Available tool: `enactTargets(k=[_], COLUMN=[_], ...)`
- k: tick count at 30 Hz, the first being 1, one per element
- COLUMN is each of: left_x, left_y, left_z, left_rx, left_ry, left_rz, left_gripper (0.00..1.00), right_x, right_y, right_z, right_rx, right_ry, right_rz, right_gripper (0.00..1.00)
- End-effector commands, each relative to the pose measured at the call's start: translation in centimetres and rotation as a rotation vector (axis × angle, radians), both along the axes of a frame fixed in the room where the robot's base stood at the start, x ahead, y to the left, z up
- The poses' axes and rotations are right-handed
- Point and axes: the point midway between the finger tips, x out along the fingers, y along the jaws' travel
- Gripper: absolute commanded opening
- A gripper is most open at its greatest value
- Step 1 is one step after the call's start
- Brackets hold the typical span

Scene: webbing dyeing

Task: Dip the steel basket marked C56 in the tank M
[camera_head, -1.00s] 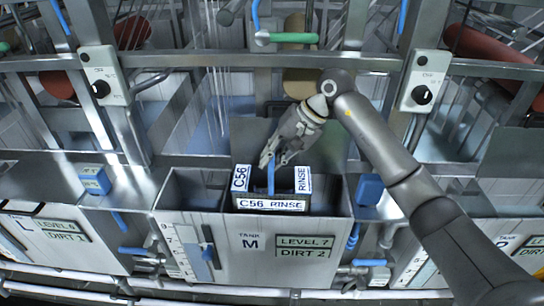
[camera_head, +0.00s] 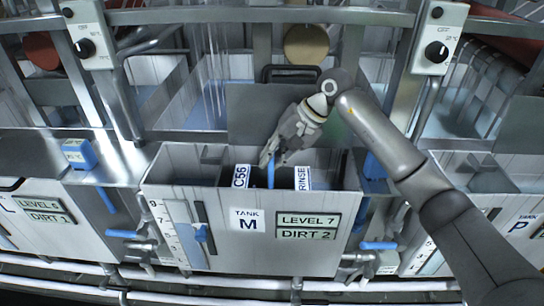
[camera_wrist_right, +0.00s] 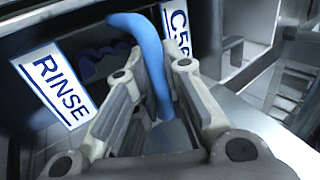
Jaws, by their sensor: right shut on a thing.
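The steel basket marked C56 (camera_head: 240,177) is partly down inside tank M (camera_head: 210,252), its lower part and front face hidden behind the tank's front wall. Its C56 and RINSE side labels show above the rim. My right gripper (camera_head: 270,162) is shut on the basket's blue handle (camera_head: 271,174), over the tank opening. The right wrist view shows the blue handle (camera_wrist_right: 150,55) between my fingers, with the RINSE label (camera_wrist_right: 55,85) at left and part of the C56 label (camera_wrist_right: 180,35) at right. My left gripper is out of view.
Tank M's front carries plates reading LEVEL 7 and DIRT 2 (camera_head: 306,227). Tank L (camera_head: 85,245) stands to the left and tank P (camera_head: 480,235) to the right. A grey raised panel (camera_head: 255,115) stands behind the basket. Metal posts and a rail (camera_head: 240,17) cross behind the tanks.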

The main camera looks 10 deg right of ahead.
Motion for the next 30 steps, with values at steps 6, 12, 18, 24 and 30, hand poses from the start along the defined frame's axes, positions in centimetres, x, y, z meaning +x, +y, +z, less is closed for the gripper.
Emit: enactTargets(k=[6,12,18,24,30], left_x=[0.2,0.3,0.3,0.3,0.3], left_y=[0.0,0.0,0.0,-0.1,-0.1], left_z=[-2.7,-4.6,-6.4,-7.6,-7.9], left_rx=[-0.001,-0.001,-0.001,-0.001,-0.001], left_ry=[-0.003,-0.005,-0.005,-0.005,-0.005], left_rz=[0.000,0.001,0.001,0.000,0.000], left_gripper=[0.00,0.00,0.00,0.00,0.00], right_x=[0.1,0.0,0.0,0.1,0.0], right_y=[0.0,0.0,0.0,0.0,0.0], right_z=[-2.6,-4.6,-6.4,-7.6,-8.0], right_rx=[0.000,0.001,0.001,0.001,0.001], right_ry=[-0.003,-0.003,-0.003,-0.003,-0.003], right_rz=[-0.001,0.000,0.000,0.000,0.000], right_gripper=[0.00,0.00,0.00,0.00,0.00])
